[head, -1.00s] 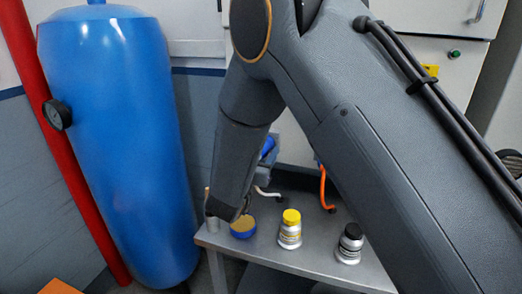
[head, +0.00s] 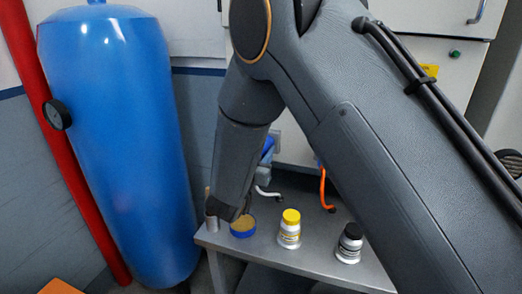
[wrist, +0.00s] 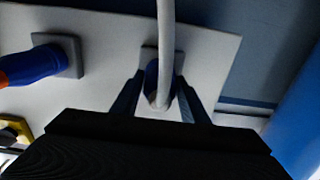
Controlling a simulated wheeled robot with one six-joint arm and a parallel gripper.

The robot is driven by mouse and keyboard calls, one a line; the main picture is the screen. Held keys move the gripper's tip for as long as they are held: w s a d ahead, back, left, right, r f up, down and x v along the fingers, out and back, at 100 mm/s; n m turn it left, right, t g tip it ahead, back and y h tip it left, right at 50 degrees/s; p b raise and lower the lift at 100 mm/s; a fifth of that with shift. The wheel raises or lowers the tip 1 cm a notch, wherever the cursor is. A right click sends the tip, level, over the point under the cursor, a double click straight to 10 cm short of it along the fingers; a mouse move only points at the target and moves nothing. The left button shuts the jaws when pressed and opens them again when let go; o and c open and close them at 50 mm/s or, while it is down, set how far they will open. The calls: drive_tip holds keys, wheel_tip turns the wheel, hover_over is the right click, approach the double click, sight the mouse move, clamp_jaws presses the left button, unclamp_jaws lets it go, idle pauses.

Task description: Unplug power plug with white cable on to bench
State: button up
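The blue plug with the white cable (wrist: 153,80) sits at a grey socket plate (wrist: 148,53) on the pale panel in the wrist view. Its white cable (wrist: 166,40) runs up across the picture in front of it. My gripper (wrist: 160,92) has one finger on each side of this plug, with narrow gaps showing, so it looks open around it. In the head view the blue plug (head: 267,147) shows just right of my forearm, and the white cable (head: 266,192) hangs down near the bench (head: 300,259). My arm hides much of the gripper there.
A second blue plug (wrist: 35,65) with an orange cable (head: 323,188) is at left in the wrist view. On the bench stand a yellow-capped bottle (head: 290,229), a black-capped bottle (head: 350,243) and a blue-rimmed tin (head: 243,227). A blue tank (head: 118,150) stands at left.

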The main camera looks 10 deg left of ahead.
drive_tip(key=shift+c, duration=1.4)
drive_tip(key=shift+s, duration=0.1)
drive_tip(key=shift+s+a+p, duration=0.15)
drive_tip(key=shift+s+p, duration=0.35)
drive_tip(key=shift+s, duration=0.95)
drive_tip(key=shift+s+a+p, duration=0.1)
drive_tip(key=shift+s+p, duration=0.4)
drive_tip(key=shift+s, duration=0.95)
drive_tip(key=shift+d, duration=0.1)
